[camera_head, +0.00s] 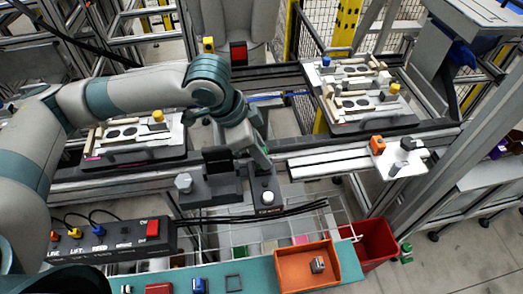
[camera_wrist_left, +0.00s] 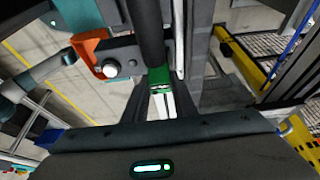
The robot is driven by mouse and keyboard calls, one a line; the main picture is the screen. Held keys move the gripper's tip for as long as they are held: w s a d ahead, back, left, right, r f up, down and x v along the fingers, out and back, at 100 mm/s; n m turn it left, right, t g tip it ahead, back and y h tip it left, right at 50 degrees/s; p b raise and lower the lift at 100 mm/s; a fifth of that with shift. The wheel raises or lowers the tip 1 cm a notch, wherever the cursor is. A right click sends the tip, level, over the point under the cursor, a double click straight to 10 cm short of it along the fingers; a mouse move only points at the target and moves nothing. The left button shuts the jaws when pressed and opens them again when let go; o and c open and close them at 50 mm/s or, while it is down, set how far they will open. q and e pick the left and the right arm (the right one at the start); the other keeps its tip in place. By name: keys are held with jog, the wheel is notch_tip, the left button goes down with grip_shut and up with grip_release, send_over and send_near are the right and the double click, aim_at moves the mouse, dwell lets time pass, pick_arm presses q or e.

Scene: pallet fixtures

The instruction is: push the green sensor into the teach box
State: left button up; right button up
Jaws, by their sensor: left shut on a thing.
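My left gripper (camera_head: 262,168) reaches down from the left at the middle of the head view, just above a small dark box with a pale round button, which looks like the teach box (camera_head: 267,200). The left wrist view shows the green sensor (camera_wrist_left: 160,76), a small green block with a pale part below it, in line with the left gripper, which is shut on it. In the head view the sensor is mostly hidden by the gripper. Whether it touches the box or sits in an opening I cannot tell. My right gripper is not in view.
A dark panel (camera_head: 110,240) with coloured plugs and a red switch is at lower left. An orange tray (camera_head: 290,268) and a red bin (camera_head: 372,245) stand at lower right. Pallet fixtures (camera_head: 372,125) sit on the rails behind. Black cables run beside the small box.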

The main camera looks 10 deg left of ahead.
pick_arm(q)
jog(key=shift+f, duration=0.55)
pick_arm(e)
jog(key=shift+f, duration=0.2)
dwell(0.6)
pick_arm(q)
jog(key=o, duration=1.1)
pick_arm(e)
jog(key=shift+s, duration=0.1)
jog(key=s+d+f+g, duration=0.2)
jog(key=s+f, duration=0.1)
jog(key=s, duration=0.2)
pick_arm(q)
jog(key=shift+b+v, duration=0.8)
jog(key=shift+v, duration=7.9)
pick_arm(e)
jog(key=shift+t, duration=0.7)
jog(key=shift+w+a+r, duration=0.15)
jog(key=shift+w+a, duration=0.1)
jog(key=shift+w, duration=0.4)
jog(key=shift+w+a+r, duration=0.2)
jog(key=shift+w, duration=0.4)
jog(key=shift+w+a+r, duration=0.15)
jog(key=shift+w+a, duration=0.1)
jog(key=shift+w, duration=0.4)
pick_arm(q)
jog(key=shift+a, duration=0.15)
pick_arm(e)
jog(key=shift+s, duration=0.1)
